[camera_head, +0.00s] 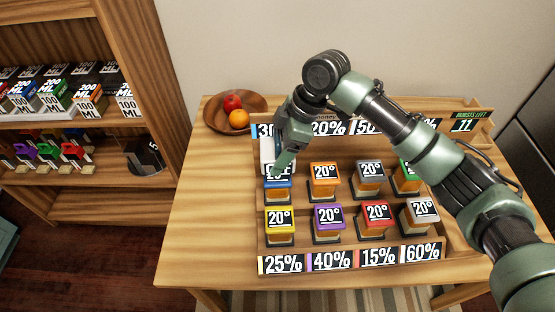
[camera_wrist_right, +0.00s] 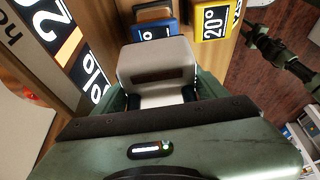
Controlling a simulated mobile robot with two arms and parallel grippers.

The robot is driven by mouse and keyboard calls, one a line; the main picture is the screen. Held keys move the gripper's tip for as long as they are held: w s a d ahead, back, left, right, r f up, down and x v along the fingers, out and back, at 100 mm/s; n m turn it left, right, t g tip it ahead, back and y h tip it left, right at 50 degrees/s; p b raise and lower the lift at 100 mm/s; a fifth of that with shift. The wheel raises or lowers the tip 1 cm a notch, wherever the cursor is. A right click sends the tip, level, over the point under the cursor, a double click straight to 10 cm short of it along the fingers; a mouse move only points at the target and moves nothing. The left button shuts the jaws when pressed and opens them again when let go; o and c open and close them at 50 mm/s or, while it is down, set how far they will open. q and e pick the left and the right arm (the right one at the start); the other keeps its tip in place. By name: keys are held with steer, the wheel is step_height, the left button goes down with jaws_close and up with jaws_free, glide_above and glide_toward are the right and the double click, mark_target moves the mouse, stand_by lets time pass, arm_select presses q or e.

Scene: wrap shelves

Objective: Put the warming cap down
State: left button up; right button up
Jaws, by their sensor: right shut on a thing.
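My right gripper (camera_head: 282,160) is shut on a pale whitish cap (camera_head: 266,153), at the back left of the wooden tray. The cap also shows between the fingers in the right wrist view (camera_wrist_right: 157,62). In the head view it is just behind and over the blue-topped box (camera_head: 278,190), whose label it partly overlaps. Whether the cap touches anything below cannot be told. The yellow-topped box (camera_head: 280,222) is in front of the blue one.
The tray (camera_head: 352,196) holds more 20° boxes, such as orange (camera_head: 323,180), purple (camera_head: 328,222) and red (camera_head: 375,218). Percent labels line its edges. A fruit bowl (camera_head: 212,116) is behind at left. Bare table (camera_head: 205,220) lies left of the tray. A stocked shelf (camera_head: 65,125) stands further left.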

step_height(320, 180, down, 3)
steer(key=shift+f+p, duration=0.2)
steer(key=shift+p, duration=0.15)
steer(key=shift+f, duration=0.35)
steer(key=shift+f, duration=0.15)
steer(key=o, duration=1.8)
steer(key=shift+r, duration=0.45)
steer(key=p+v, duration=1.1)
steer(key=shift+d+r, duration=0.1)
steer(key=shift+r, duration=0.1)
